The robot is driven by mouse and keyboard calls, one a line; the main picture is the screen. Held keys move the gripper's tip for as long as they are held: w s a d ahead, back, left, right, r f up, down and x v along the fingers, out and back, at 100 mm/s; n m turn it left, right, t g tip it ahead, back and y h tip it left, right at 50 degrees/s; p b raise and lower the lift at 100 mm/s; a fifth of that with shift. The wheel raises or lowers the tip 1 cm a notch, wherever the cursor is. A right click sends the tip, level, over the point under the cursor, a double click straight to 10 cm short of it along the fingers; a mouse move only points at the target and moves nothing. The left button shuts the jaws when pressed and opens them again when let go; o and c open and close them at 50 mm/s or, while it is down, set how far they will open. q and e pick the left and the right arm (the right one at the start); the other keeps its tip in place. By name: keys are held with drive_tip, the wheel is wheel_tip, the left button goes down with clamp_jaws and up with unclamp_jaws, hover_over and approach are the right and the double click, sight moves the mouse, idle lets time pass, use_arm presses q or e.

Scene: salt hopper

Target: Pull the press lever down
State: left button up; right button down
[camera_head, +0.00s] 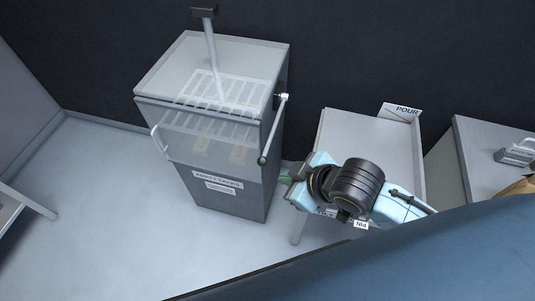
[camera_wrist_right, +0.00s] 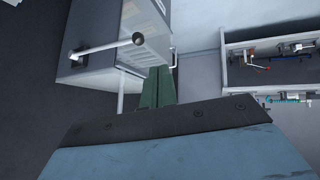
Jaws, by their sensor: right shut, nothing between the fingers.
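The press lever (camera_head: 273,130) is a thin metal rod on the right side of the grey hopper cabinet (camera_head: 226,192). It runs from a pivot near the cabinet's top edge to a dark round knob (camera_head: 262,160). In the right wrist view the lever (camera_wrist_right: 108,46) sticks out from the cabinet side, with its knob (camera_wrist_right: 138,39) free. My right gripper (camera_head: 286,177) is beside the cabinet, a little right of and below the knob in the picture. Its green fingers (camera_wrist_right: 157,88) are shut and empty, and appear apart from the knob. My left gripper is not in view.
A clear guard with bars and a handle (camera_head: 158,140) is on the cabinet front. A shelf with tools (camera_wrist_right: 275,65) shows in the wrist view. The floor at left is clear.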

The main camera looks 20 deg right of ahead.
drive_tip(key=w+d+n, duration=0.1)
drive_tip(key=w+d+n+y, duration=0.1)
drive_tip(key=w+n, duration=0.1)
drive_tip(key=w+d+n+y, duration=0.1)
drive_tip(key=shift+w+d+r, duration=0.15)
drive_tip(key=shift+w+r, duration=0.2)
drive_tip(key=d+f+x, duration=0.1)
drive_tip(key=d+x, duration=0.1)
drive_tip(key=x, duration=1.1)
drive_tip(key=shift+f, duration=0.3)
drive_tip(key=shift+s+a, duration=0.1)
